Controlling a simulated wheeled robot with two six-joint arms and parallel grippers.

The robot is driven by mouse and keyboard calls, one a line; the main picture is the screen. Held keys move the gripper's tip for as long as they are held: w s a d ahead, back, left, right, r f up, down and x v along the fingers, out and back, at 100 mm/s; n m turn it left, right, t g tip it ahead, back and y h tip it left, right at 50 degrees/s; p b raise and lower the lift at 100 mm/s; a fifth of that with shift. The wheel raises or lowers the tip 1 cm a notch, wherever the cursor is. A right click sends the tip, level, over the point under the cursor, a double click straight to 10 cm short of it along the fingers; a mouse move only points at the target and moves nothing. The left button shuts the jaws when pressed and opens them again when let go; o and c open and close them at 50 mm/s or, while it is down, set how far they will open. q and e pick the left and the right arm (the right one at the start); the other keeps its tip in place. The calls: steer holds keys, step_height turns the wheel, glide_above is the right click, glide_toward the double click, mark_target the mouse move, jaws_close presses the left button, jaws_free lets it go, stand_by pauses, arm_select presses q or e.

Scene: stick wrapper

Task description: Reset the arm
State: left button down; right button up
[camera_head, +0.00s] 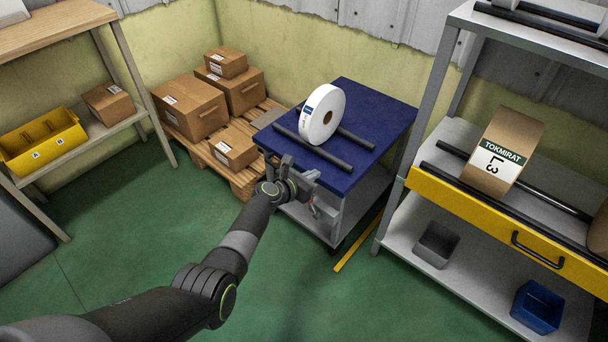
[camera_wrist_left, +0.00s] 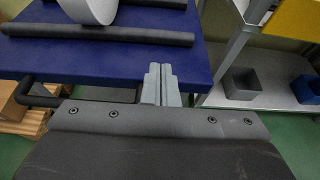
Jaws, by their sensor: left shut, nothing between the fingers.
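My left arm reaches in from the lower left in the head view. Its gripper (camera_head: 296,170) is at the near edge of a blue-topped cart (camera_head: 368,117). In the left wrist view the gripper's two grey fingers (camera_wrist_left: 161,84) are pressed together, with nothing between them, in front of the cart's blue top (camera_wrist_left: 80,60). A white roll (camera_head: 322,114) stands upright on the cart between two dark bars (camera_head: 312,149). The roll's lower part also shows in the left wrist view (camera_wrist_left: 92,8). My right gripper is not in view.
A shelf rack with a yellow front (camera_head: 490,208) stands right, holding a brown labelled roll (camera_head: 505,150), a grey bin (camera_head: 437,244) and a blue bin (camera_head: 538,306). Cardboard boxes (camera_head: 190,106) sit on a pallet behind. A yellow bin (camera_head: 42,142) is at left. Green floor is open at left.

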arm_select(q)
steer(key=shift+s+a+r, duration=0.1)
steer(key=shift+s+a, duration=0.05)
steer(key=shift+s, duration=0.05)
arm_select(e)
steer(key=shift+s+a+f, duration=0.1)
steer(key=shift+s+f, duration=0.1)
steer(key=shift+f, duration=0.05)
